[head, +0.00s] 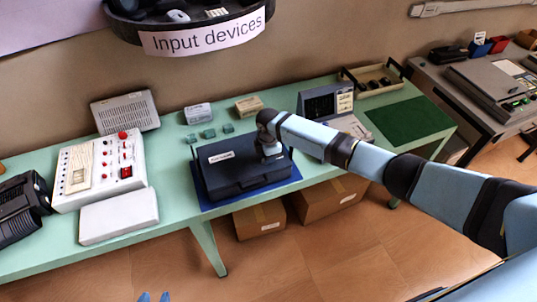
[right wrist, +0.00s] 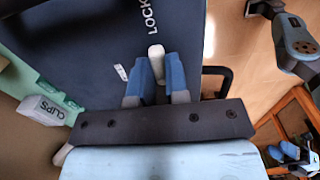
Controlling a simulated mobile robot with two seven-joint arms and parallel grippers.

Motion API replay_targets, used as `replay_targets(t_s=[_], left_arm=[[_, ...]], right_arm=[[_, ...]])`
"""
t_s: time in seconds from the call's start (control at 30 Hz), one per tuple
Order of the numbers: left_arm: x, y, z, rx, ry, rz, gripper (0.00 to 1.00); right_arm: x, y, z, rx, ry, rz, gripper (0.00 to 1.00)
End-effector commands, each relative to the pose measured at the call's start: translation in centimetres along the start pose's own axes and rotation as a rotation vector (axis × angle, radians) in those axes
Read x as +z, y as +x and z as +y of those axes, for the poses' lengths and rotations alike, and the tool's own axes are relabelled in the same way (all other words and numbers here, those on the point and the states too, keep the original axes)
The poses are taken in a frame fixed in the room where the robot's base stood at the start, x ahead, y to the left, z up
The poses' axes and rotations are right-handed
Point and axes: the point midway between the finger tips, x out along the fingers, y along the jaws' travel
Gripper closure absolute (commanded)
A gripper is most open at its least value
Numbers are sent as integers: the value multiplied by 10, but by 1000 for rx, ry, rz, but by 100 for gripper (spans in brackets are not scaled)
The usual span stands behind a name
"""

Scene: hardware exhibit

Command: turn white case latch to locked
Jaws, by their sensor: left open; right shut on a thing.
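A dark case (head: 235,172) with a white label lies closed on a blue mat (head: 207,203) on the green table. In the right wrist view its dark lid (right wrist: 95,35) carries lettering of which "LOCK" shows. My right gripper (right wrist: 155,72) is at the case's top with its blue fingers shut around the white latch (right wrist: 156,54). The latch's tip sticks out beyond the fingers toward the lettering; its base is hidden. In the head view my right arm covers the latch. My left gripper (head: 153,297) shows only its blue fingertips, apart and empty, at the bottom edge, away from the table.
Small teal blocks (head: 208,133) and two small boxes (head: 197,113) (head: 249,106) sit behind the case. A control panel (head: 100,170) and a white box (head: 118,215) stand left. A grey screen device (head: 327,101) and a green mat (head: 410,120) are right.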

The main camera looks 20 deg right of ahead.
Motion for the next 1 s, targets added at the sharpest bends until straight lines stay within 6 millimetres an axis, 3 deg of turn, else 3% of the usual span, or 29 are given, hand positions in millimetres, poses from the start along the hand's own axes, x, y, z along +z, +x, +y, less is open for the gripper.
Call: replay_targets(t_s=[0.3,0.33,0.4,0.43,0.77,1.0], left_arm=[[-1,1,0,-1,0,2,57],[-2,1,-1,-1,0,3,57],[-2,2,-1,-1,1,5,57],[-3,2,-1,-2,1,6,57],[-4,3,-2,-2,2,9,57],[2,5,-1,-1,0,5,57]], right_arm=[[1,0,0,-1,3,0,100],[1,0,0,-1,3,0,79],[1,0,0,-1,3,0,62],[0,0,0,-1,3,0,60],[0,-3,0,0,1,1,60],[1,-41,1,5,0,1,60]])
